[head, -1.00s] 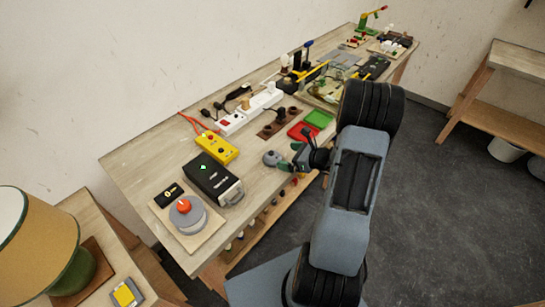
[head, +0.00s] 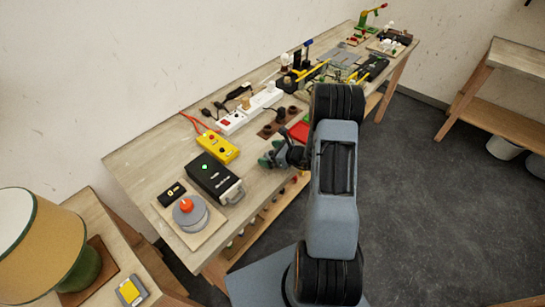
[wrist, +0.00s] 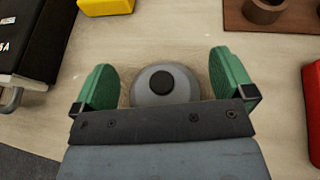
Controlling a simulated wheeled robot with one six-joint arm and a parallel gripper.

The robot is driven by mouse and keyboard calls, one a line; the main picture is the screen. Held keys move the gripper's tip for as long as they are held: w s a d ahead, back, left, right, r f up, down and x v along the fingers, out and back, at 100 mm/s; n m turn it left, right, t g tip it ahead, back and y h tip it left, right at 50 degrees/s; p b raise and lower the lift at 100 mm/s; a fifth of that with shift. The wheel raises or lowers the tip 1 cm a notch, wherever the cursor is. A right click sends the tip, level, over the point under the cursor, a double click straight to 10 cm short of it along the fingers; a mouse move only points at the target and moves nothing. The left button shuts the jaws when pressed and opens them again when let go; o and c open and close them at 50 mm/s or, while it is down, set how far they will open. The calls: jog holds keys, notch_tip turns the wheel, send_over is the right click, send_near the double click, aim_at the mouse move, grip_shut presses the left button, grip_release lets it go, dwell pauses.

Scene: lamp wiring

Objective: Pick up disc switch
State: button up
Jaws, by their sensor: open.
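The disc switch (wrist: 161,86) is a round grey disc with a black button on top. In the wrist view it lies flat on the wooden bench, and its near edge is covered by my gripper's dark crossbar. My gripper (wrist: 164,84) is open, with one green finger on each side of the disc. A strip of bench shows between each finger and the disc, so neither finger looks to be touching it. In the head view my gripper (head: 276,156) is over the disc's spot and hides most or all of it.
A black box with a handle (head: 215,178) stands left of my gripper, and a yellow box (head: 218,147) behind it. A brown holder with cups (head: 280,122) and a red tray (head: 299,131) are to the right. The bench's front edge is close.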

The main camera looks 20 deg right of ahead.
jog(key=c, duration=1)
